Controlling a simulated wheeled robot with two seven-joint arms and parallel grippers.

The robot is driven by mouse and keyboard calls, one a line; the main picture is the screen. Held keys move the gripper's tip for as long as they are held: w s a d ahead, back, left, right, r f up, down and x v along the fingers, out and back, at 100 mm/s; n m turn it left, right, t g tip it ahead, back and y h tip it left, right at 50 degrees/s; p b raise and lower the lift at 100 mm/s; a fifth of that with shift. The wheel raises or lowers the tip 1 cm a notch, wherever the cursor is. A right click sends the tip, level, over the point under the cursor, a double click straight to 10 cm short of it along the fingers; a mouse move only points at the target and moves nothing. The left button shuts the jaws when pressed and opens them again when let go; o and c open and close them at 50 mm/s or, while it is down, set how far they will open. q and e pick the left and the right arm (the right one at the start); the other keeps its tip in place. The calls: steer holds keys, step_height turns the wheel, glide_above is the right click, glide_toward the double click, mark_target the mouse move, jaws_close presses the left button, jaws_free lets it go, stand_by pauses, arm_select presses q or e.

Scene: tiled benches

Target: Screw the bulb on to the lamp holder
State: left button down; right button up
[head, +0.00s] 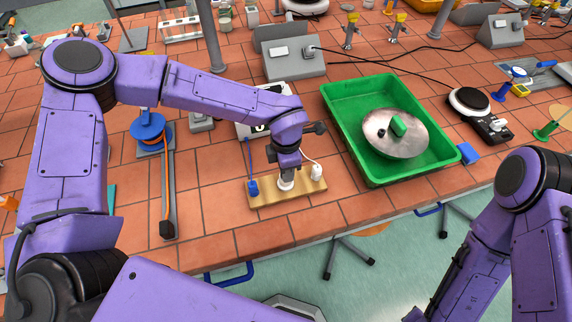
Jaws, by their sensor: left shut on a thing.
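The lamp holder (286,184) is a small white socket on a wooden board (262,198) near the bench's front edge. A blue clip (253,188) and a white clip (317,172), each with a wire, sit on the board on either side of it. My left gripper (286,170) points straight down over the holder and is shut on the bulb, which its fingers largely hide. I cannot tell how far the bulb sits in the holder. My right arm is at the lower right, low in front of the bench; its gripper's fingers are not clearly visible.
A green tray (350,118) with a round metal lid (412,143) stands to the right. A grey power box (293,66) is behind. A blue-topped stand (148,127) with a long bar (168,192) lies left. The bench is clear in front of the board.

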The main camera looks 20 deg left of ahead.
arm_select(q)
steer(key=shift+f, duration=0.1)
steer(key=shift+m, duration=1.2)
steer(key=c, duration=1.2)
jaws_free()
steer(key=shift+s+m, duration=0.1)
steer(key=shift+m, duration=0.5)
steer(key=shift+c, duration=0.2)
steer(key=o, duration=1)
steer(key=shift+r, duration=3.55)
